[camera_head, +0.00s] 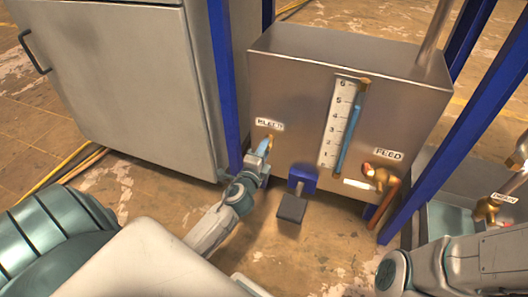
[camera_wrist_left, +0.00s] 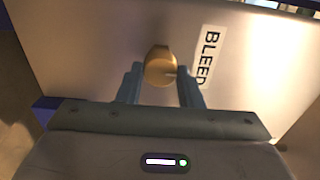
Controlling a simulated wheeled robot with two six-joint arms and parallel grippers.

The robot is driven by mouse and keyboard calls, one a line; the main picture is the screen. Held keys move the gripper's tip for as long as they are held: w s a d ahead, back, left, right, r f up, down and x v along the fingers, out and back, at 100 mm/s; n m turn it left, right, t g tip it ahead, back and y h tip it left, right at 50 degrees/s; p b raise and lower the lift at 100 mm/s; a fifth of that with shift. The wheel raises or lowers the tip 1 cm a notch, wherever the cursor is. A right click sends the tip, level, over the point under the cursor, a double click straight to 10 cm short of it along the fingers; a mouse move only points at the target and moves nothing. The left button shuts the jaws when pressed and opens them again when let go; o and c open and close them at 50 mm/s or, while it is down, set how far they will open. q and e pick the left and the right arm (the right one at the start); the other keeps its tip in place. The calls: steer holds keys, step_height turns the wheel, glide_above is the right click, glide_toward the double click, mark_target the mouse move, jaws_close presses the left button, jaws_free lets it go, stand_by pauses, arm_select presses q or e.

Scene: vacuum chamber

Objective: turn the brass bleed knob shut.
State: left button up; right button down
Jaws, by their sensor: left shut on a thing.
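The brass bleed knob (camera_wrist_left: 160,66) is on the front face of a steel tank (camera_head: 300,75), beside a BLEED label (camera_wrist_left: 210,57). In the left wrist view it sits between the two fingers of my left gripper (camera_wrist_left: 158,76), which is shut on it. In the head view my left gripper (camera_head: 264,148) reaches the tank's left side just under the BLEED label (camera_head: 270,124), and its fingers mostly hide the knob. My right gripper is out of view; only part of that arm shows at the lower right.
A sight gauge (camera_head: 342,122) with a numbered scale and a FEED valve (camera_head: 380,177) are right of the knob. Blue posts (camera_head: 226,85) flank the tank. A grey cabinet (camera_head: 125,80) stands left. A brass valve (camera_head: 487,208) sits over a basin at right.

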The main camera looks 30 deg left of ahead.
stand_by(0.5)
arm_select(q)
steer(key=o, duration=1)
steer(key=v, duration=1)
steer(key=shift+s+d, duration=0.15)
steer(key=shift+s, duration=0.2)
